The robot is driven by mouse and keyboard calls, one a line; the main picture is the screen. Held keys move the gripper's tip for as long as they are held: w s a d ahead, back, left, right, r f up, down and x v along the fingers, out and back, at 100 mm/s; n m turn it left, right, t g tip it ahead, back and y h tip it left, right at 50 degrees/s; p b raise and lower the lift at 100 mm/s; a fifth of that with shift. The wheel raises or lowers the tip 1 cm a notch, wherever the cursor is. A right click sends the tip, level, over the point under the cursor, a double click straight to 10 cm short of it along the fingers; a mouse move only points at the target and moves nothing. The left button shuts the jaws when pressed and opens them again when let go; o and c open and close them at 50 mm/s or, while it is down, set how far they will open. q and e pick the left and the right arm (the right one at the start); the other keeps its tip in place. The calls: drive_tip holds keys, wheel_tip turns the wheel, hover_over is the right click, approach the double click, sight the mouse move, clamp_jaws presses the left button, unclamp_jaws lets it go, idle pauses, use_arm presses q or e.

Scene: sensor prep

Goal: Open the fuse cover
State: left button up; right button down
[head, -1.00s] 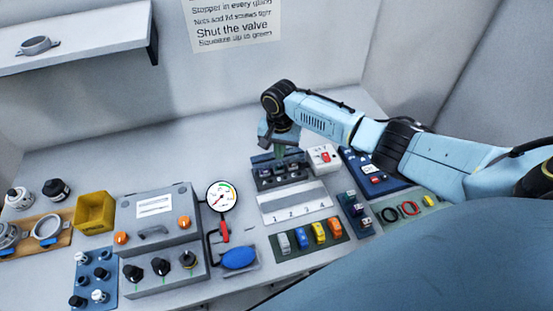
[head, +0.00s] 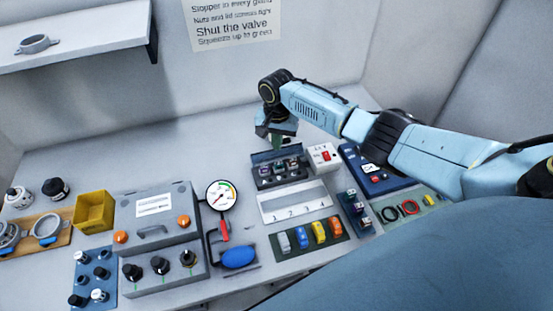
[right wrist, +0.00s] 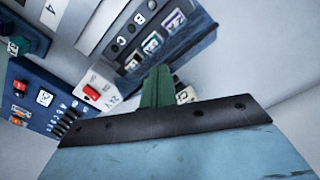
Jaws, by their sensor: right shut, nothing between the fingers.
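The dark fuse box (head: 281,176) stands at the back right of the bench in the head view, with several coloured fuses showing in it. A dark strip that looks like its raised cover (head: 264,157) stands along its back edge. My right gripper (head: 277,141) is just behind and above this edge, pointing down. In the right wrist view the box (right wrist: 115,45) shows letters and coloured fuses. My green fingertips (right wrist: 157,88) are together and empty beside its near edge; I cannot tell whether they touch it. My left gripper is out of view.
A white switch box (head: 323,157) with a red switch stands right of the fuse box, beside a blue panel (head: 377,178). A numbered plate (head: 294,203) and a row of coloured fuses (head: 302,237) lie in front. The back left bench is clear.

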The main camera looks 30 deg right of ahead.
drive_tip(key=shift+w+d, duration=0.1)
drive_tip(key=shift+w, duration=0.15)
drive_tip(key=shift+w+d+b, duration=0.15)
drive_tip(key=shift+w+b, duration=0.5)
drive_tip(key=shift+w, duration=0.2)
drive_tip(key=shift+w+d+r+b, duration=0.1)
drive_tip(key=shift+w+d+b, duration=0.05)
drive_tip(key=shift+w+b, duration=0.5)
drive_tip(key=s+r+p, duration=0.1)
drive_tip(key=p, duration=0.2)
drive_tip(key=s+r+p, duration=0.1)
drive_tip(key=r+p, duration=0.1)
drive_tip(key=p, duration=0.2)
drive_tip(key=s+r+p, duration=0.1)
drive_tip(key=r+p, duration=0.1)
drive_tip(key=p, duration=0.1)
drive_tip(key=shift+a, duration=0.35)
idle(0.3)
